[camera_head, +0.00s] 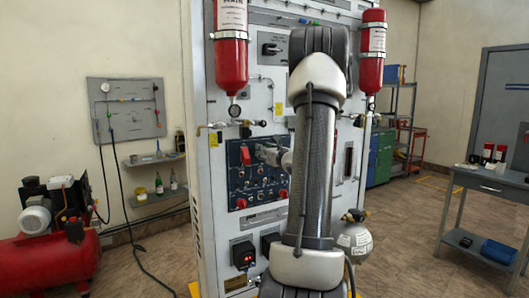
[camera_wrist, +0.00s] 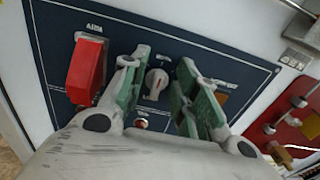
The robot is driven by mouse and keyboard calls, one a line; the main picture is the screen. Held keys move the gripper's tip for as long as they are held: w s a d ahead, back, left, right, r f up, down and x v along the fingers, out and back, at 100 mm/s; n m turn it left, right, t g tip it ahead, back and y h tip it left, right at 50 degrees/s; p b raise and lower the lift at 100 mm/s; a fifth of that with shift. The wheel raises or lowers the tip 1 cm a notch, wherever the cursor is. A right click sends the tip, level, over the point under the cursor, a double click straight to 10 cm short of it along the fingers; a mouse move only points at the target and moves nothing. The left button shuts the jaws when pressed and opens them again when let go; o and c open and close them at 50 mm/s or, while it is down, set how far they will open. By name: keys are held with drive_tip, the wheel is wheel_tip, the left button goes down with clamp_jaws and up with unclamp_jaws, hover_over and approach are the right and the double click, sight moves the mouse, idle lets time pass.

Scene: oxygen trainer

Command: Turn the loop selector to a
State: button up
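A small pale rotary knob (camera_wrist: 157,82) sits on the dark blue panel (camera_wrist: 150,35) in the wrist view. It looks like the loop selector, but its label is too small to read. My gripper (camera_wrist: 165,63) is open, with one green-padded finger on each side of the knob. A gap shows between knob and fingers; whether the tips are level with it is unclear. In the head view the same panel (camera_head: 232,185) is partly covered by my arm, and the knob is hidden behind my gripper (camera_head: 264,152).
A red switch cover (camera_wrist: 87,72) stands out just left of my gripper. A red block with fittings (camera_wrist: 295,120) lies to the right. In the head view, red cylinders (camera_head: 231,50) (camera_head: 371,52) flank my arm. A grey workbench (camera_head: 490,183) stands at right.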

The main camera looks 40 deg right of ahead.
drive_tip(key=c, duration=0.7)
drive_tip(key=shift+o, duration=0.2)
drive_tip(key=shift+n, duration=0.3)
drive_tip(key=shift+a+f+n, duration=0.1)
drive_tip(key=shift+a+n, duration=0.1)
drive_tip(key=shift+n, duration=1.85)
drive_tip(key=shift+a+f+n, duration=0.1)
drive_tip(key=shift+a+n, duration=0.1)
drive_tip(key=shift+n, duration=1.85)
drive_tip(key=shift+w+n, duration=0.1)
drive_tip(key=shift+n, duration=0.2)
drive_tip(key=o, duration=0.7)
drive_tip(key=shift+c, duration=0.2)
